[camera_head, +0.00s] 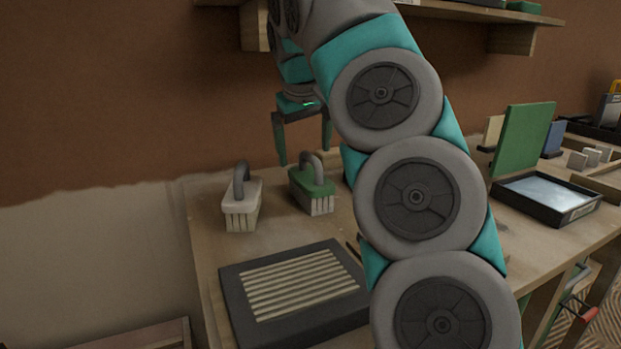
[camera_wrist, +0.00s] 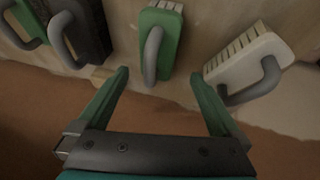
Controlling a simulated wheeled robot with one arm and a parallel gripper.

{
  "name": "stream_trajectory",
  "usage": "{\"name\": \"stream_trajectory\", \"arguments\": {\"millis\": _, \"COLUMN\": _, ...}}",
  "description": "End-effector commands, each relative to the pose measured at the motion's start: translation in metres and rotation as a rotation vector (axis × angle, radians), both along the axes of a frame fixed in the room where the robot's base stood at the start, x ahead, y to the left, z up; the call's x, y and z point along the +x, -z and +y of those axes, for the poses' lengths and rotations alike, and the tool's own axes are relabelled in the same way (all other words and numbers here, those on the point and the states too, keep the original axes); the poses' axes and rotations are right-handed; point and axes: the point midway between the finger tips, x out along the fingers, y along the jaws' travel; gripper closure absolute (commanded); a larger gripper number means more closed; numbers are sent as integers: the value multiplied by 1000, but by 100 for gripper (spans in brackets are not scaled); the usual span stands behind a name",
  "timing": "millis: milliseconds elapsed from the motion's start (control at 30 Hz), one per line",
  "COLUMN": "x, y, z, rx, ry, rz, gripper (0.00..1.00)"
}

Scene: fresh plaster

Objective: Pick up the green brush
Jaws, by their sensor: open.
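The green brush (camera_head: 313,190) stands on the wooden bench, with a grey loop handle on top and pale bristles below. In the wrist view the green brush (camera_wrist: 160,45) lies ahead of and between my fingertips, its grey handle facing me. My gripper (camera_head: 303,160) is open and empty, pointing down above and just behind the green brush. In the wrist view my gripper (camera_wrist: 160,75) shows its two green fingers spread apart, not touching anything. A cream brush (camera_head: 242,200) with a grey handle stands to the left of the green one in the head view; it also shows in the wrist view (camera_wrist: 248,60).
A dark tray with a ribbed pale insert (camera_head: 231,298) lies in front of the brushes. In the wrist view, a dark item with a grey handle (camera_wrist: 82,30) is beside the green brush. A wooden shelf (camera_head: 515,40) hangs above; a black tray (camera_head: 585,209) is at right.

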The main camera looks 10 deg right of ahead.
Motion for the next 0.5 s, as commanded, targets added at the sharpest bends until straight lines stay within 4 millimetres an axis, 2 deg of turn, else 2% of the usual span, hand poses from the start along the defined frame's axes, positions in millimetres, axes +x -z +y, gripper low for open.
{"name": "stream_trajectory", "arguments": {"millis": 267, "x": 11, "y": 23, "z": -2, "rx": 4, "ry": -3, "rz": 2, "gripper": 0}}
{"name": "stream_trajectory", "arguments": {"millis": 500, "x": 32, "y": 41, "z": -6, "rx": 4, "ry": -3, "rz": 0, "gripper": 0}}
